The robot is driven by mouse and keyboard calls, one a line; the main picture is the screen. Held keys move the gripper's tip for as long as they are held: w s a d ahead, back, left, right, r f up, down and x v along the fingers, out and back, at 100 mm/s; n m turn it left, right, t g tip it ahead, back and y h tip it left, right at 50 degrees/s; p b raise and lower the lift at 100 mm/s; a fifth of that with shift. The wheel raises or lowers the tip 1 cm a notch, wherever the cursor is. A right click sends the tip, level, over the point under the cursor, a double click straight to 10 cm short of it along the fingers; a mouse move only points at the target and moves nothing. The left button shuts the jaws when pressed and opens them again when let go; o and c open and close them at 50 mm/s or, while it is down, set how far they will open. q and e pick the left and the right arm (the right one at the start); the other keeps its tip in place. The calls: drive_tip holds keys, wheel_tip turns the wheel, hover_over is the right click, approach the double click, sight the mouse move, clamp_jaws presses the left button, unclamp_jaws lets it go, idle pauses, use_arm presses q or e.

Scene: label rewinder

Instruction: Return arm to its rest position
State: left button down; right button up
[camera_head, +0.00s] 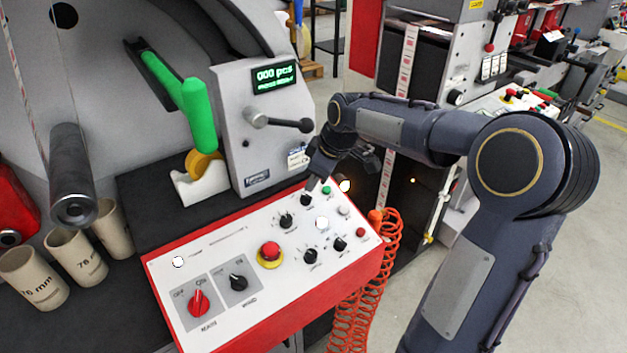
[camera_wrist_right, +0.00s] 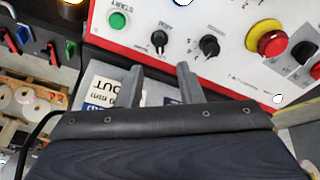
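My right arm comes in from the right in the head view, bent at the elbow. Its gripper (camera_head: 312,184) is over the far edge of the white control panel (camera_head: 212,258), close to the black knobs. In the right wrist view the two gripper fingers (camera_wrist_right: 161,80) stand apart with nothing between them. They point toward a green button (camera_wrist_right: 118,20) and a black knob (camera_wrist_right: 159,40). I cannot tell whether a fingertip touches the panel. My left gripper is not in view.
The panel bears a red emergency button (camera_head: 270,250) and a red rotary switch (camera_head: 198,302). Behind it stand a grey display unit (camera_head: 262,135) and a green lever (camera_head: 197,115). An orange coiled hose (camera_head: 383,235) hangs beside the panel. Open floor (camera_head: 590,230) lies at the right.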

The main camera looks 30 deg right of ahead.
idle(0.4)
drive_tip(key=s+a+f+m+y, duration=0.1)
drive_tip(key=s+a+m, duration=0.3)
drive_tip(key=s, duration=0.9)
drive_tip(key=s+a+m+t+y, duration=0.1)
drive_tip(key=s+a+m, duration=0.4)
drive_tip(key=s, duration=0.8)
drive_tip(key=a, duration=0.3)
drive_tip(key=shift+s+a+f, duration=0.25)
drive_tip(key=shift+a+f, duration=0.05)
drive_tip(key=shift+f, duration=0.05)
drive_tip(key=shift+c, duration=0.4)
